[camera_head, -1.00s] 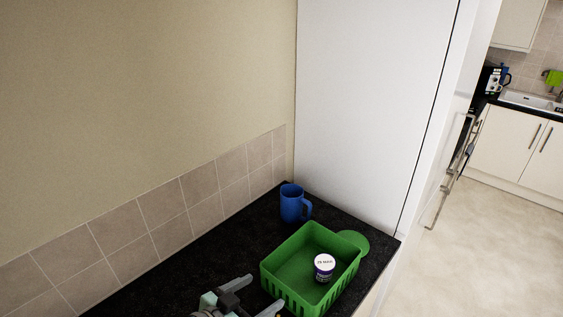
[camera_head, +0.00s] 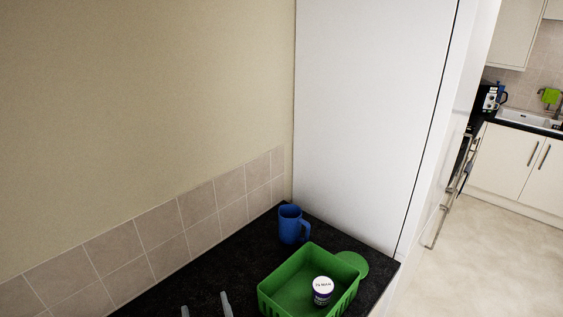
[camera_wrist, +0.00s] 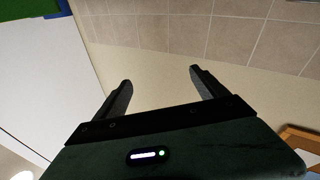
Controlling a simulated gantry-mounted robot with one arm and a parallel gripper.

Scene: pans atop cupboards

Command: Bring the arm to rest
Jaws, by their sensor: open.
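My gripper (camera_head: 206,310) shows at the bottom edge of the head view, with only its two fingertips in the picture, to the left of the green basket. In the wrist view my gripper (camera_wrist: 158,84) has its fingers wide apart with nothing between them. Beyond the fingers are the beige wall (camera_wrist: 160,70) and tiles (camera_wrist: 185,30). The rest of the arm is out of the head view.
A green basket (camera_head: 262,300) on the black counter (camera_head: 205,277) holds a small white-lidded jar (camera_head: 322,290). A blue mug (camera_head: 290,225) stands behind it, and a green round thing (camera_head: 352,262) lies beside it. A tall white cabinet (camera_head: 365,110) closes off the counter's far end.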

